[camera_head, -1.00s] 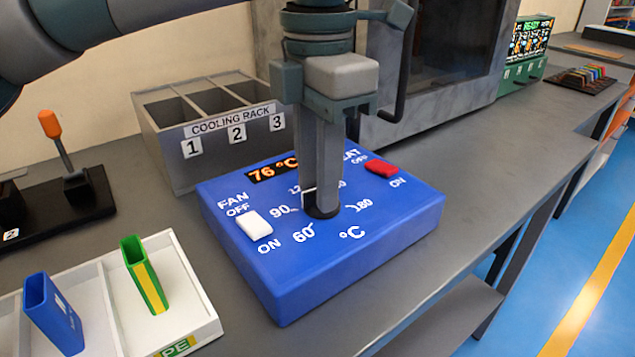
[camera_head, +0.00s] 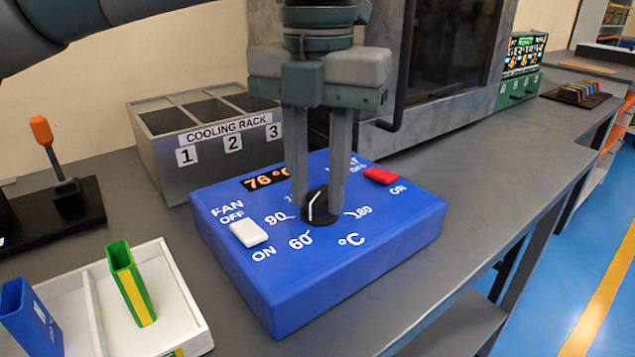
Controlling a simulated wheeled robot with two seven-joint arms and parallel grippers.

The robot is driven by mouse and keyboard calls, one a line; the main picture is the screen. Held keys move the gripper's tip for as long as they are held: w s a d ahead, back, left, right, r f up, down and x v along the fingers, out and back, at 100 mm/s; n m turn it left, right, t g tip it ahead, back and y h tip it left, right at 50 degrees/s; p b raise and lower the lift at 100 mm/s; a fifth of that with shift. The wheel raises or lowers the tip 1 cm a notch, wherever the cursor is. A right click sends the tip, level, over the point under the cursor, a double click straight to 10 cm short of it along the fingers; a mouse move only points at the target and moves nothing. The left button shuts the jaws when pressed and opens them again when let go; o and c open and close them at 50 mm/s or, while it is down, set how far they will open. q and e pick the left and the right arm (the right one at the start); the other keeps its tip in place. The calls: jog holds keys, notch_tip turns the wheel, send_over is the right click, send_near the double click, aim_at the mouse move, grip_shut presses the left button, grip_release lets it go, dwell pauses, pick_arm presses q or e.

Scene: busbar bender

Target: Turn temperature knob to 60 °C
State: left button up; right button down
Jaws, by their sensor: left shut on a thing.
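The temperature knob (camera_head: 318,209) is a black dial with a white pointer line, on the sloped top of a blue control box (camera_head: 300,293). Its line runs toward the lower left, roughly toward the side with the 60 and 90 marks. The 60 mark (camera_head: 300,241) shows at the front left of the knob, and the orange display (camera_head: 265,179) reads about 76 or 78 °C, partly covered by a finger. My left gripper (camera_head: 322,200) points down, with one finger on each side of the knob, shut on it. My right gripper is not in view.
A white fan switch (camera_head: 248,233) and a red heat switch (camera_head: 380,176) sit on either side of the knob. A grey cooling rack (camera_head: 168,170) stands behind the box. A white tray (camera_head: 190,325) with coloured sleeves lies at the front left. The bench right of the box is clear.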

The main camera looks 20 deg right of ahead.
aim_at(318, 194)
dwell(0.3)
pick_arm(q)
jog(key=o, duration=1)
jog(key=shift+o, duration=0.2)
jog(key=shift+r, duration=0.8)
notch_tip(318, 194, up, 6)
jog(key=shift+f+p, duration=0.2)
jog(key=shift+p, duration=0.7)
notch_tip(318, 194, up, 10)
jog(key=p, duration=0.2)
jog(key=shift+r, duration=0.15)
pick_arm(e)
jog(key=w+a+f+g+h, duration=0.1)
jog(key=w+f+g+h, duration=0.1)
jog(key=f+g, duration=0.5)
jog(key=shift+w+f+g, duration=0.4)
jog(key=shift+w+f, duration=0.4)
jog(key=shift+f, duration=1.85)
